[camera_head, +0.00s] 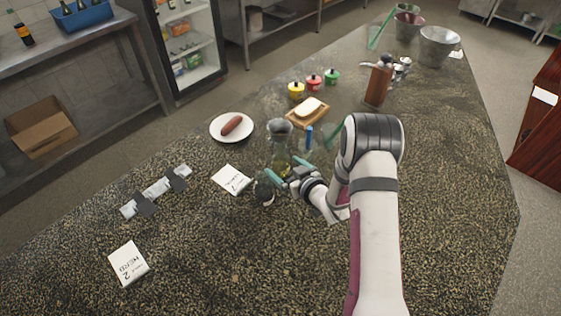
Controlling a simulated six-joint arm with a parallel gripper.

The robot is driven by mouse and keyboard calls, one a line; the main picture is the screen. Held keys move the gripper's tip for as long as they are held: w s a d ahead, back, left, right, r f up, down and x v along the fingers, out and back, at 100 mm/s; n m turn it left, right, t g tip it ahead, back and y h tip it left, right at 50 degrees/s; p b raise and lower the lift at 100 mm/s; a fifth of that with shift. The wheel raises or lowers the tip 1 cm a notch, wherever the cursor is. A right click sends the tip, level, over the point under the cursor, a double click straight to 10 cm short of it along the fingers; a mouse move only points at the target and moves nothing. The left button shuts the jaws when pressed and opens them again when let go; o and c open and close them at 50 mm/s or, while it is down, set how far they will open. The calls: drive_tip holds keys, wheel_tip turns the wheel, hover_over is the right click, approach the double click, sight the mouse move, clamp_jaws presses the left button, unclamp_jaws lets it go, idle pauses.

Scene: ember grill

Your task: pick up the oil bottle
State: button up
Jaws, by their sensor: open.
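The oil bottle (281,148) appears to be the clear glass bottle with yellowish liquid low inside, upright on the speckled counter near the middle of the view. My gripper (284,170) is open at its lower part, with one teal finger on the left and the other on the right. The fingers seem to lie on either side of the glass or just in front of it. I cannot tell whether they touch it. The gripper hides part of the bottle's base.
A plate (247,127) with a sausage (232,124) and a wooden board (307,118) with a pale block stand behind. A blue-capped item (309,138) is close right of the bottle.

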sight(285, 166)
drive_tip(key=x, duration=0.3)
drive_tip(key=shift+w+f, duration=0.2)
drive_tip(key=shift+w, duration=0.2)
clamp_jaws()
